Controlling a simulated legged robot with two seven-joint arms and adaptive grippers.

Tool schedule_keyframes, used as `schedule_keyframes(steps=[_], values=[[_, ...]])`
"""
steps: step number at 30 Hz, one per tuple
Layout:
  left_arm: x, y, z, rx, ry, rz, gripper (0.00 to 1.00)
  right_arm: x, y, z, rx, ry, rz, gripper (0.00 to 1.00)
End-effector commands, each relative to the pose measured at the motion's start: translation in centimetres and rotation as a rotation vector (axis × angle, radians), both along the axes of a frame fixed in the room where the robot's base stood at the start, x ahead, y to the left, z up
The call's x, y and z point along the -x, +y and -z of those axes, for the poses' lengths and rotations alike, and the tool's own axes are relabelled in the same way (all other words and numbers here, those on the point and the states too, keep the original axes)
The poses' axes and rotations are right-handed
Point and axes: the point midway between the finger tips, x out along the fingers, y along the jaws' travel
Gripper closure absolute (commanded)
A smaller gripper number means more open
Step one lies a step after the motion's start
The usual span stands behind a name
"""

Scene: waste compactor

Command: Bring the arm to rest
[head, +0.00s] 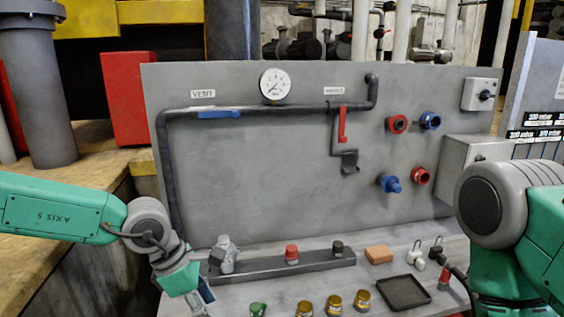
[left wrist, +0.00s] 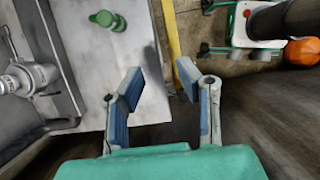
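My left arm comes in from the left in the head view. Its gripper (head: 203,300) hangs low over the left front of the grey worktop (head: 235,293), cut off by the bottom edge. In the left wrist view the left gripper (left wrist: 160,82) has its two blue-padded fingers apart with nothing between them. It is beside the worktop's edge, over the dark floor. My right arm (head: 510,215) stands bent at the right edge of the head view. Its gripper does not show.
A green fitting (head: 258,309) is near the left gripper; it also shows in the left wrist view (left wrist: 107,20). A grey valve (head: 224,253) stands on the rail (head: 315,262). Brass fittings (head: 334,304) and a black tray (head: 404,292) lie at front. An upright panel (head: 270,170) stands behind.

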Motion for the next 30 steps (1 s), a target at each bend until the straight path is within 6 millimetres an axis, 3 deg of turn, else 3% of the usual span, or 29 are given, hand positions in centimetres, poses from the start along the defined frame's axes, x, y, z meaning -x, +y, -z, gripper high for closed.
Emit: schedule_keyframes(steps=[11,17,23,27,30], values=[[2.7,1.0,7.2,-0.163,-0.048,0.156,0.7,0.0,0.0,1.9,0.0,-0.001,0.0,0.6],[5.6,2.4,13.2,-0.299,-0.103,0.33,0.7,0.0,0.0,3.6,0.0,0.0,0.0,0.6],[10.4,5.0,21.9,-0.465,-0.184,0.66,0.7,0.0,0.0,6.7,0.0,0.0,0.0,0.6],[15.6,7.6,28.6,-0.543,-0.256,1.021,0.7,0.1,0.0,9.8,0.0,0.0,0.0,0.6],[19.7,9.4,31.9,-0.538,-0.292,1.281,0.7,0.1,0.0,11.7,0.0,0.0,0.0,0.6]])
